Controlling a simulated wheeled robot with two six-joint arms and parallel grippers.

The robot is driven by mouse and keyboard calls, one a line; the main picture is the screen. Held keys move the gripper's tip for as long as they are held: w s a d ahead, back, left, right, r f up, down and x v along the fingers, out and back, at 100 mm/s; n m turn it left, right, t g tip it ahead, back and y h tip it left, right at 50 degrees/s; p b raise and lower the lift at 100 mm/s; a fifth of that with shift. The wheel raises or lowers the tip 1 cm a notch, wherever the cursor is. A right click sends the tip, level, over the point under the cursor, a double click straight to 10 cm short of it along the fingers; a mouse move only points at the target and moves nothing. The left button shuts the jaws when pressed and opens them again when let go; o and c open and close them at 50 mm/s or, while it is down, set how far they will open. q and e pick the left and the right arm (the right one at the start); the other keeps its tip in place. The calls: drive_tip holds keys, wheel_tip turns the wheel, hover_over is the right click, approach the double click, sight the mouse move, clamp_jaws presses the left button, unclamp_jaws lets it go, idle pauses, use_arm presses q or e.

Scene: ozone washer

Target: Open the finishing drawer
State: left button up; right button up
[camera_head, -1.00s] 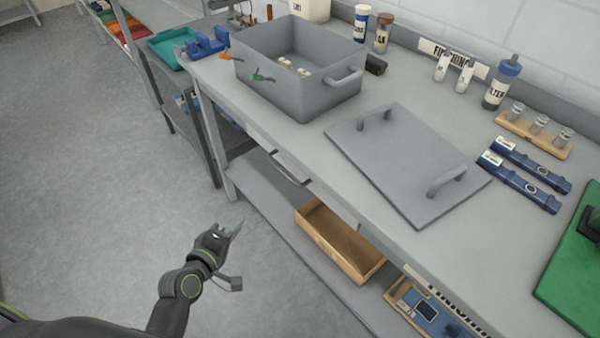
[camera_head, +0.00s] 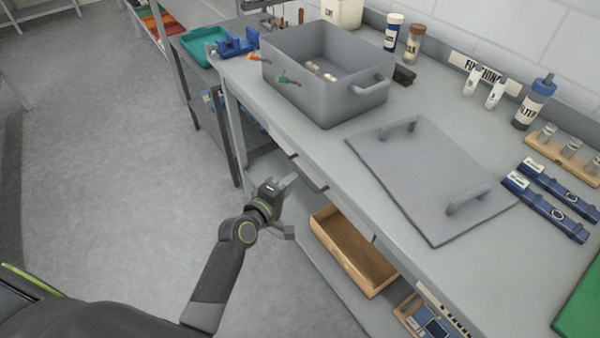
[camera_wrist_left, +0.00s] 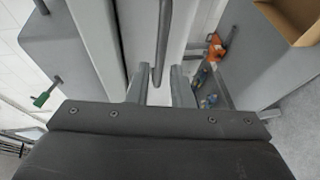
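The finishing drawer's grey front is set under the bench's front edge, and its bar handle (camera_head: 312,178) shows just past my left gripper. A "FINISHING" sign (camera_head: 484,72) is on the wall above the bench. My left gripper (camera_head: 286,181) is beside the bench front, close to the handle. In the left wrist view, its two fingers are apart, and the dark handle bar (camera_wrist_left: 164,40) runs toward the gap between them (camera_wrist_left: 160,74). I cannot tell whether they touch it. The drawer looks closed. My right gripper is out of view.
A grey tank (camera_head: 325,75) and its lid (camera_head: 430,175) with two handles sit on the bench (camera_head: 400,245). A wooden box (camera_head: 350,255) sits on the lower shelf under the bench. Open floor (camera_head: 120,180) lies to the left.

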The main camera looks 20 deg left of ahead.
sight(300, 172)
use_arm(q)
drive_tip(key=shift+x, duration=2.7)
clamp_jaws()
